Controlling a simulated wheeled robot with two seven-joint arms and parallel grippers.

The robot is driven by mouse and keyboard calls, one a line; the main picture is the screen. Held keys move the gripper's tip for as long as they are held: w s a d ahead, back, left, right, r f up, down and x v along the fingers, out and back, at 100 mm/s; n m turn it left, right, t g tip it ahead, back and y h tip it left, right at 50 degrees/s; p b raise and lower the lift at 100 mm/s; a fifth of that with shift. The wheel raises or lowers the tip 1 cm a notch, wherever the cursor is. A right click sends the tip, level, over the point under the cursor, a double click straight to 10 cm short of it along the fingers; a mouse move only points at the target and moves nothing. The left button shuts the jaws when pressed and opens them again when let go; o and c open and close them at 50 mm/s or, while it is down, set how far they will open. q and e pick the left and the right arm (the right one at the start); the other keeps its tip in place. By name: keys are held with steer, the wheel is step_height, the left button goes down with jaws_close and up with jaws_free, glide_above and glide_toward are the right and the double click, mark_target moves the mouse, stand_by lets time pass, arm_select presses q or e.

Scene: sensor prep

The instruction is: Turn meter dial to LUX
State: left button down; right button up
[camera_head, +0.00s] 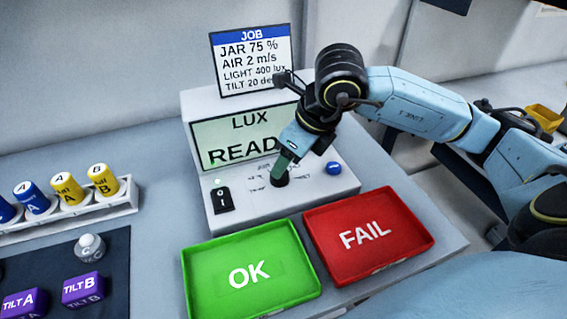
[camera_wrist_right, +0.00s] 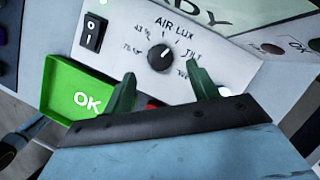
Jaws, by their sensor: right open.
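The meter (camera_head: 345,185) is a pale box with a screen (camera_head: 225,145) that shows LUX above READY, its end partly hidden by my right arm. Its black round dial (camera_wrist_right: 160,57) sits on the sloped panel, with labels including AIR and LUX around it. The dial's white mark points up and slightly right in the right wrist view. My right gripper (camera_wrist_right: 161,72) is open, its green fingers apart and on either side of the dial's near side. In the head view my right gripper (camera_head: 282,164) is over the dial area; contact cannot be told. My left gripper is out of view.
A black rocker switch (camera_head: 222,199) and a blue button (camera_head: 333,168) flank the dial. A green OK tray (camera_head: 205,270) and a red FAIL tray (camera_head: 400,245) lie in front. A job card (camera_head: 250,62) stands behind. Batteries in a white rack (camera_head: 120,205) and purple TILT blocks (camera_head: 82,290) are left.

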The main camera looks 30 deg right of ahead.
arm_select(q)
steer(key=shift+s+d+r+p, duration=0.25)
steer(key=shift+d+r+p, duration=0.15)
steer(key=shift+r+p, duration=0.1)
arm_select(e)
steer(key=v, duration=0.8)
